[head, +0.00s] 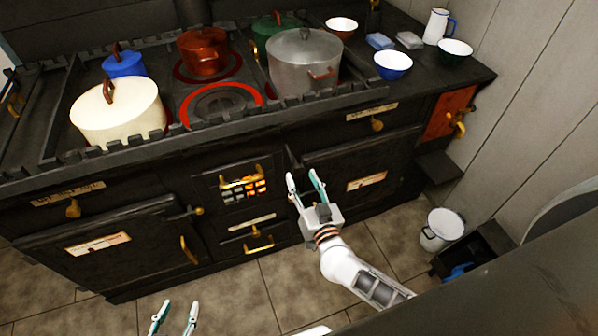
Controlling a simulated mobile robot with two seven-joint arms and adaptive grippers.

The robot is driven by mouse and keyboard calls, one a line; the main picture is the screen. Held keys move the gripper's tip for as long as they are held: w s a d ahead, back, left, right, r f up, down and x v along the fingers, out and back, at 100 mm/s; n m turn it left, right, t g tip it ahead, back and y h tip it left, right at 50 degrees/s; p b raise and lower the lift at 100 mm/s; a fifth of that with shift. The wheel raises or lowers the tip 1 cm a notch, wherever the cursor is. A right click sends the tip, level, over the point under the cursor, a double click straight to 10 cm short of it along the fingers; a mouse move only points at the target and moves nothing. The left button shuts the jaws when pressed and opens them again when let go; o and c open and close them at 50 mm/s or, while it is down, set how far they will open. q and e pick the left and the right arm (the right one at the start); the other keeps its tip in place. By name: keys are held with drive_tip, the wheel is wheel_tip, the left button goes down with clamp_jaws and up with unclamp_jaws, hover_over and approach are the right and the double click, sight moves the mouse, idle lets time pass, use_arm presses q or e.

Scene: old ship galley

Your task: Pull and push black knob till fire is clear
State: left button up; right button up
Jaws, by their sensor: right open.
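The fire (245,189) glows orange behind a small barred opening in the front of the black stove (140,185). A brass handle (241,177) crosses the top of that opening. My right gripper (302,175) is open and empty, in front of the stove just right of the fire opening, fingers pointing at the stove. A small dark piece stands out from the stove front just beyond its fingertips; I cannot tell whether it is the black knob. My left gripper (180,304) is open and empty at the bottom edge, apart from the stove.
Pots stand on the stove top: a cream pot (118,110), a red pot (204,52) and a grey pot (305,60). Brass knobs and handles stick out from the doors. A white bucket (441,229) stands on the floor at right. The tiled floor (230,290) before the stove is clear.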

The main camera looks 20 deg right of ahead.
drive_tip(key=s, duration=0.7)
drive_tip(key=shift+s, duration=0.4)
